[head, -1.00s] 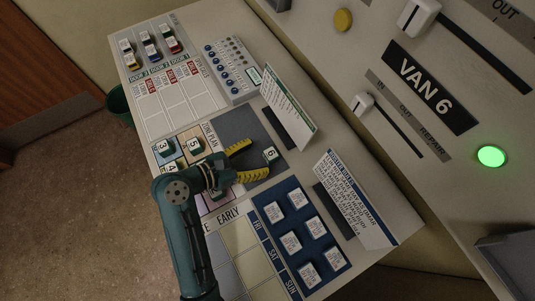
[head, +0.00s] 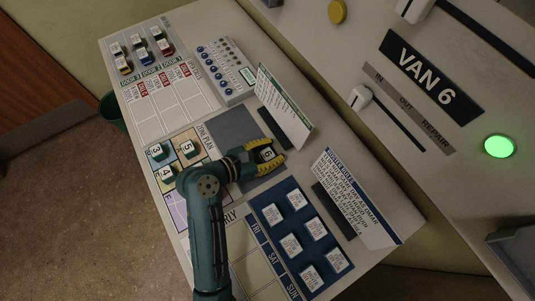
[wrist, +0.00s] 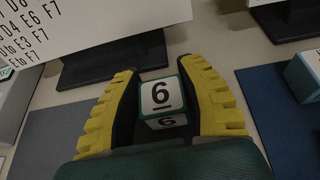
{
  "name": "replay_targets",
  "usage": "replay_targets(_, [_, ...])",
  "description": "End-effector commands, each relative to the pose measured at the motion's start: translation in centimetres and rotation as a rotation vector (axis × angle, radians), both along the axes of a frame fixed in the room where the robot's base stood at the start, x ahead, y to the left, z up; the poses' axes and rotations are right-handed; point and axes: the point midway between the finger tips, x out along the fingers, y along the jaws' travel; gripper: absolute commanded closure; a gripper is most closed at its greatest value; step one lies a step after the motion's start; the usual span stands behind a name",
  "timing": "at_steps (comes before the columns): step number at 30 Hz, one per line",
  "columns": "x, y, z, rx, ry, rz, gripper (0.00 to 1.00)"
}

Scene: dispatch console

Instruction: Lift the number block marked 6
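The number block marked 6 (wrist: 157,95) is a white-faced cube with green edges, upright between my fingers in the wrist view. My gripper (head: 269,154) has yellow ridged fingers with dark inner pads. The fingers stand one on each side of the block, and the pads appear to touch its sides. I see no clear gap under the block, so I cannot tell whether it is off the board.
Blocks 3 (head: 157,153), 4 (head: 166,174) and 5 (head: 188,149) sit on coloured zones behind my arm. Leaning cards stand close by, one with a zone list (head: 284,106) and one with text (head: 351,197). A blue tray (head: 274,240) holds several white blocks.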

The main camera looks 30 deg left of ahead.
Motion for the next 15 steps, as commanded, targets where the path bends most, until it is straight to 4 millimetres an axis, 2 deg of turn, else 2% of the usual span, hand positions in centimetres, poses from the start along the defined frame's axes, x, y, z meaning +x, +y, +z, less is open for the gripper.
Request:
replay_targets(11, [-0.02,0.0,-0.01,0.0,0.0,0.0,0.87])
replay_targets(15, [0.0,0.0,0.96,0.001,0.0,0.0,0.87])
